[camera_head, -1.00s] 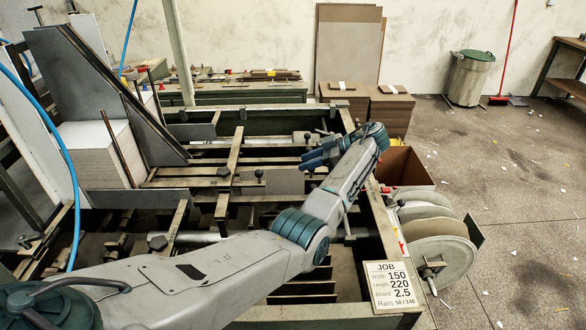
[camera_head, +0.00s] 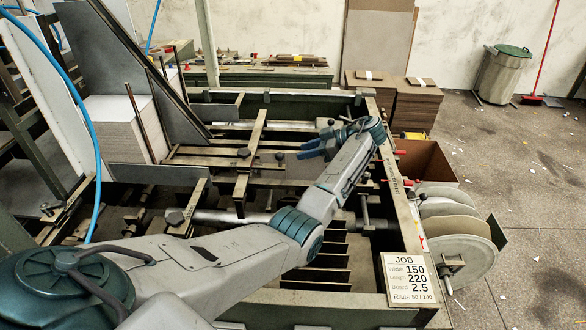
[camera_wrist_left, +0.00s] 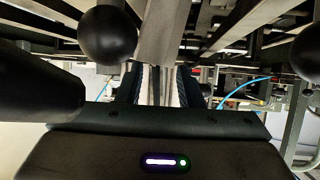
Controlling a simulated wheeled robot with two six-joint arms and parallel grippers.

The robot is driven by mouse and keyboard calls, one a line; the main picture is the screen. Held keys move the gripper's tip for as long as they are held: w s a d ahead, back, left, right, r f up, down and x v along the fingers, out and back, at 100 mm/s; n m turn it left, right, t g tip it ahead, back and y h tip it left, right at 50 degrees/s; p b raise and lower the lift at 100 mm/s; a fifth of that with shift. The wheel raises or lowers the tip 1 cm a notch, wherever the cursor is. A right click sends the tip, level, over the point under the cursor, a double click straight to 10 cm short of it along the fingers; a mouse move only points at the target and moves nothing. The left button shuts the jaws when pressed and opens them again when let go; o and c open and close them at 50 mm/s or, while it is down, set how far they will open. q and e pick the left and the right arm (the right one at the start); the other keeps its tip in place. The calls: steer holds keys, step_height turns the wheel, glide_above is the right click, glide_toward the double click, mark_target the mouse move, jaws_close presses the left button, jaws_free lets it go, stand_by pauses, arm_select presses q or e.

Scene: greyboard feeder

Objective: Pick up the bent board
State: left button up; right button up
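I cannot make out a bent board for certain in either view. My right gripper is not in view.
Rails and cross bars (camera_head: 245,165) fill the feeder bed around the gripper. A job card (camera_head: 410,280) sits at the front right corner. Blue hoses hang at the left.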

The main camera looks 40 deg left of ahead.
arm_select(q)
steer(key=shift+s+a+f+p, duration=0.2)
steer(key=shift+s+a+p, duration=0.1)
steer(key=shift+a, duration=0.45)
steer(key=shift+a+f, duration=0.3)
steer(key=shift+f, duration=0.1)
steer(key=shift+d, duration=0.15)
jaws_close()
steer(key=shift+s+r, duration=0.1)
steer(key=shift+r, duration=0.05)
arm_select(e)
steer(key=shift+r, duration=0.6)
arm_select(q)
steer(key=shift+r, duration=0.15)
